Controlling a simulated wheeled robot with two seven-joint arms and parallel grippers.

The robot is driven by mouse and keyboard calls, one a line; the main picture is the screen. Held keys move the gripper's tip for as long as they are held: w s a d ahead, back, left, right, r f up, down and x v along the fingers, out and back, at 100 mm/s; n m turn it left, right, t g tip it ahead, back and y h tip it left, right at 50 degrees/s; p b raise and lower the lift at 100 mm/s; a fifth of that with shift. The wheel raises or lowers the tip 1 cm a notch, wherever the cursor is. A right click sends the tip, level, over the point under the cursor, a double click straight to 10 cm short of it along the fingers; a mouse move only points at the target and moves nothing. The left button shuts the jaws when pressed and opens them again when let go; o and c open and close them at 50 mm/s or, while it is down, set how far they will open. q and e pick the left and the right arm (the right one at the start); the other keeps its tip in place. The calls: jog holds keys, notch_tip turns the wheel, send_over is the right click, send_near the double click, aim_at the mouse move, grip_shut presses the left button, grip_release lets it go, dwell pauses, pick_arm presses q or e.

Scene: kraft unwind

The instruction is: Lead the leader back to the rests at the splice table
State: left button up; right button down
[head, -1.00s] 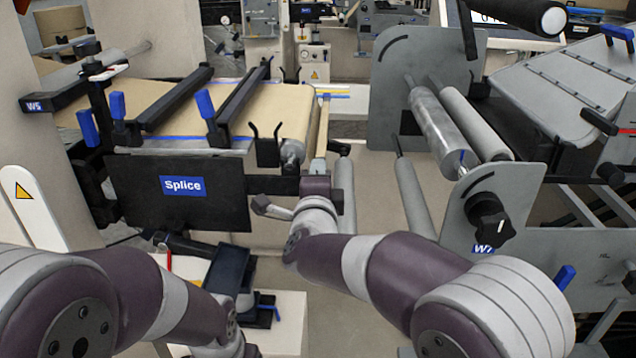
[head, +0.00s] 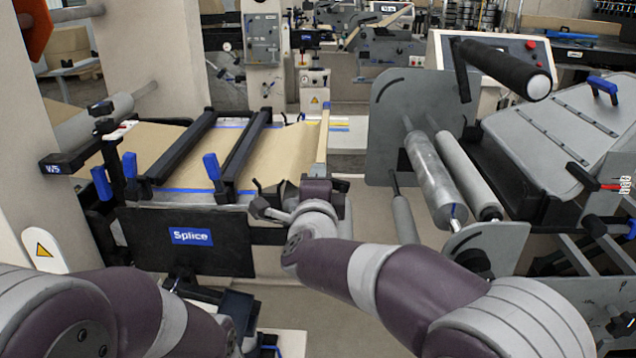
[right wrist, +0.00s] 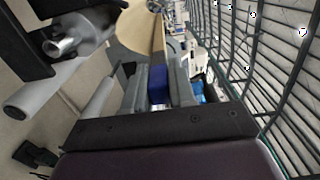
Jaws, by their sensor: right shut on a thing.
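The leader is a pale wooden bar (head: 322,142) along the right edge of the kraft web (head: 275,152), beside the splice table (head: 191,238). My right gripper (head: 318,184) is at the bar's near end. In the right wrist view, the right gripper (right wrist: 150,90) is shut on a blue grip (right wrist: 158,84) in line with the leader bar (right wrist: 158,40). A black forked rest (head: 258,188) shows just left of the right gripper, partly hidden by it. I cannot tell whether the bar touches any rest. My left arm enters from the left; its gripper is not in view.
Two black clamp bars with blue handles (head: 212,166) cross the web. The roller stand (head: 388,125) with steel rollers (head: 432,180) stands close on the right. A narrow stretch of floor lies between stand and table. A grey roller end (right wrist: 85,35) is near the right wrist.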

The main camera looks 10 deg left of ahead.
jog(key=shift+a, duration=0.1)
jog(key=a+p, duration=0.2)
jog(key=a, duration=0.1)
jog(key=a+r+p, duration=0.1)
jog(key=a, duration=0.1)
jog(key=shift+s+a+p, duration=0.15)
jog(key=shift+s+p, duration=0.05)
jog(key=shift+p, duration=0.1)
jog(key=a+p, duration=0.2)
jog(key=a, duration=0.2)
jog(key=shift+s+a+r+p, duration=0.15)
jog(key=shift+a+p, duration=0.05)
jog(key=shift+p, duration=0.1)
